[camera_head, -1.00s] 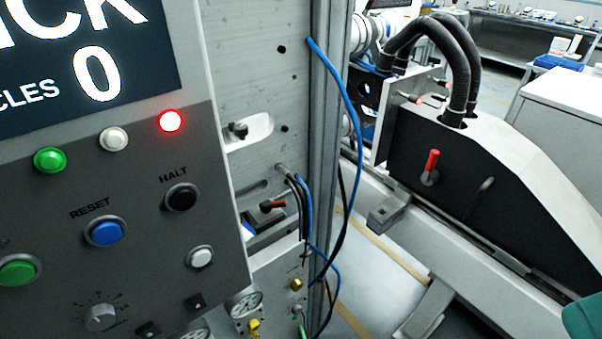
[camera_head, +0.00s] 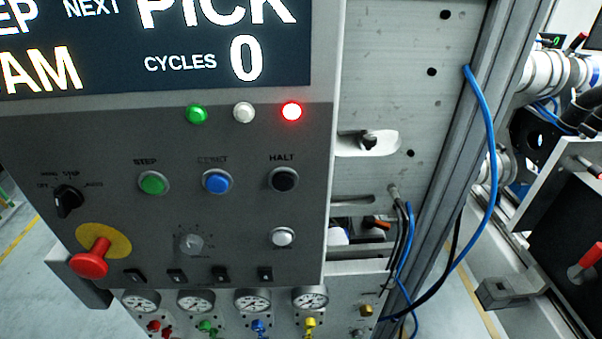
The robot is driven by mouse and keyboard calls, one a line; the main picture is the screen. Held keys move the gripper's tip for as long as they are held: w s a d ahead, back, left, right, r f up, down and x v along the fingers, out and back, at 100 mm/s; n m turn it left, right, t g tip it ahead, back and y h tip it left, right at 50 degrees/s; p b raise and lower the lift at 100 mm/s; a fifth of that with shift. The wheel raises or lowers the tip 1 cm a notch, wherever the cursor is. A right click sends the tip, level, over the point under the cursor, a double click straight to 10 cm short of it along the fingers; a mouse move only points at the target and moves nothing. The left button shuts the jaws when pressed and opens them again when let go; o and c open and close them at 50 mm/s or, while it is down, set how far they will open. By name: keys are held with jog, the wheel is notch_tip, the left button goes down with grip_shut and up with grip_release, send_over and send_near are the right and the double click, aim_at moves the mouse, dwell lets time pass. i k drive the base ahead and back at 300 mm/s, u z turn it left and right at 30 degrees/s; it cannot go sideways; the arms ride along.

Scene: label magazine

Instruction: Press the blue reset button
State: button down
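The blue reset button (camera_head: 217,182) sits on the dark grey control panel (camera_head: 110,230), in a silver ring. Its label above is blurred now. The green STEP button (camera_head: 153,183) is to its left and the black HALT button (camera_head: 284,180) to its right. Nothing covers the blue button. My gripper is not in view.
A red mushroom button (camera_head: 90,262) sticks out at the panel's lower left. Above are a lit red lamp (camera_head: 291,111) and a display (camera_head: 150,50) reading CYCLES 0. Gauges (camera_head: 252,300) line up below. A blue hose (camera_head: 490,170) hangs at right.

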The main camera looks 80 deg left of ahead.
aim_at(216, 183)
jog(key=k, duration=0.95)
jog(key=u, duration=0.5)
